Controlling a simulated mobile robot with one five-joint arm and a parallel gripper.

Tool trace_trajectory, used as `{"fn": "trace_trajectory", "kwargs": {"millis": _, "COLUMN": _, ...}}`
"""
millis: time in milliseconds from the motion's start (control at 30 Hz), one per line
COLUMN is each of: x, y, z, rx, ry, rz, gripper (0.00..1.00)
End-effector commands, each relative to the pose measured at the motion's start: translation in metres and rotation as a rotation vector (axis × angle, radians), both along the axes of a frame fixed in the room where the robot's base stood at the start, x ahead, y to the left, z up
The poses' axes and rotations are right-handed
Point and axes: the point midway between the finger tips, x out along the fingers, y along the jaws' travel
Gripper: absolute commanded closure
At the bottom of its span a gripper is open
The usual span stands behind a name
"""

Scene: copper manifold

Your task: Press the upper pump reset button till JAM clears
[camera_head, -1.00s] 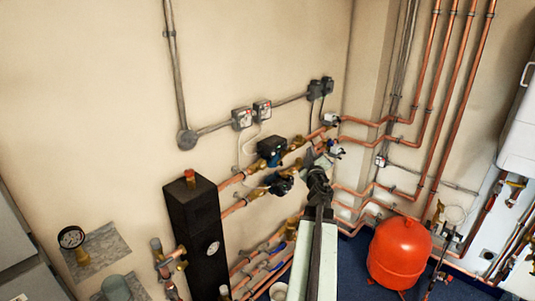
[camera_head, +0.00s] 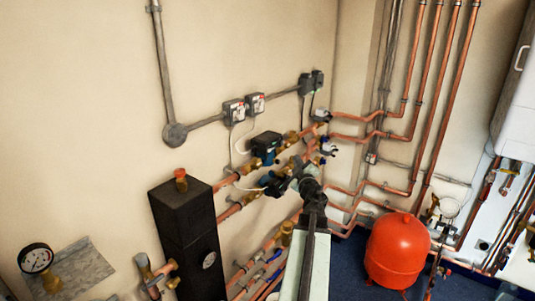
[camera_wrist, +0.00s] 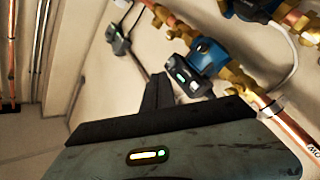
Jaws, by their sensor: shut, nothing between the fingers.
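The upper pump (camera_head: 265,142), with a dark face and blue body, sits on the upper copper pipe run. The lower pump (camera_head: 271,181) is below it, partly hidden by my arm's end. My gripper (camera_head: 298,167) is just right of the pumps. In the wrist view my gripper (camera_wrist: 158,90) is shut and empty, its fingers pointing up the picture. A blue pump (camera_wrist: 206,58) with a dark, green-lit face (camera_wrist: 186,82) is right of the fingertips, apart from them in the picture. Another pump (camera_wrist: 250,7) is cut off at the top. The reset button and any JAM text are too small to read.
Wall switch boxes (camera_head: 245,106) are above the pumps. A black manifold block (camera_head: 188,235) stands left, a pressure gauge (camera_head: 36,258) farther left. A red expansion tank (camera_head: 398,250) stands right on the blue floor. Copper pipes (camera_head: 450,90) climb the right wall.

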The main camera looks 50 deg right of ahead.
Motion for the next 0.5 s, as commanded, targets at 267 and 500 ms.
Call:
{"fn": "trace_trajectory", "kwargs": {"millis": 267, "x": 0.020, "y": 0.001, "z": 0.000, "rx": 0.001, "ry": 0.000, "rz": 0.006, "gripper": 1.00}}
{"fn": "trace_trajectory", "kwargs": {"millis": 500, "x": 0.057, "y": 0.001, "z": 0.000, "rx": 0.000, "ry": 0.000, "rz": 0.008, "gripper": 1.00}}
